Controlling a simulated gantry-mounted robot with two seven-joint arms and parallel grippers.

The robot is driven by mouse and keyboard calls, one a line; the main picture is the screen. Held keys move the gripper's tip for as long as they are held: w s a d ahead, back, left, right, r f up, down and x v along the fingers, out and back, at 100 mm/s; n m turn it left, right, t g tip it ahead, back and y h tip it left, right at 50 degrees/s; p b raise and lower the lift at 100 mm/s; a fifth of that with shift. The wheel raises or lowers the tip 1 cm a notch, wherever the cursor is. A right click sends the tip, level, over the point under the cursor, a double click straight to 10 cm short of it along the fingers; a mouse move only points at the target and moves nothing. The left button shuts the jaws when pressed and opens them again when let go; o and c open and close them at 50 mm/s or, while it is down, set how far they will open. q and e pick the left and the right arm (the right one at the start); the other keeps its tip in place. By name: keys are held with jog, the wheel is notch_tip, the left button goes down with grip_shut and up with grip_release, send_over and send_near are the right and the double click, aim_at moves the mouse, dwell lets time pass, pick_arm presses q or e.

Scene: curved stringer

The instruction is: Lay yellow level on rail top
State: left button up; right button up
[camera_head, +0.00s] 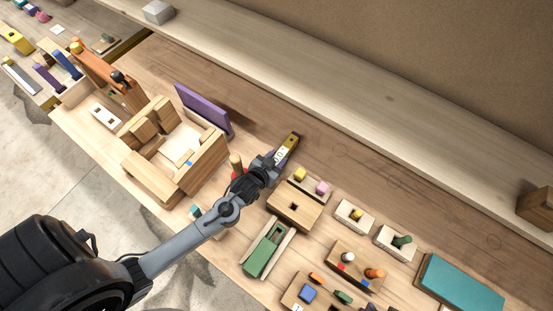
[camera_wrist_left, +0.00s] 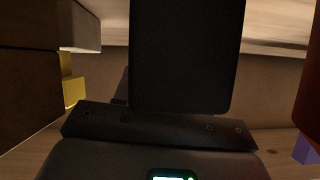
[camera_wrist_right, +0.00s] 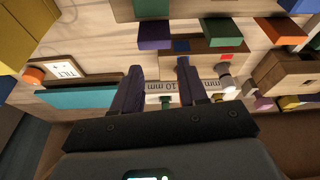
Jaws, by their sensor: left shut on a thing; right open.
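My left gripper (camera_head: 279,159) is shut on a narrow yellow bar with a pale middle and dark end, which looks like the yellow level (camera_head: 289,147). It is over the wooden bench, beyond a block with yellow and pink pegs; contact with the bench cannot be told. In the left wrist view a dark finger fills the middle and hides the grip. A long pale wooden ledge (camera_head: 330,75) runs along the back; I cannot tell whether it is the rail. My right gripper (camera_wrist_right: 160,72) is open in the right wrist view, with a "10 mm" strip between its fingers.
A wooden box assembly (camera_head: 178,150) and an upright purple board (camera_head: 203,108) stand left of the level. Several peg blocks, a green block (camera_head: 267,250) and a teal slab (camera_head: 459,286) crowd the front right. A grey-white block (camera_head: 158,12) sits on the ledge, otherwise mostly clear.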

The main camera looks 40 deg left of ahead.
pick_arm(q)
jog(key=shift+f, duration=0.2)
jog(key=shift+f, duration=0.1)
jog(key=o, duration=1.2)
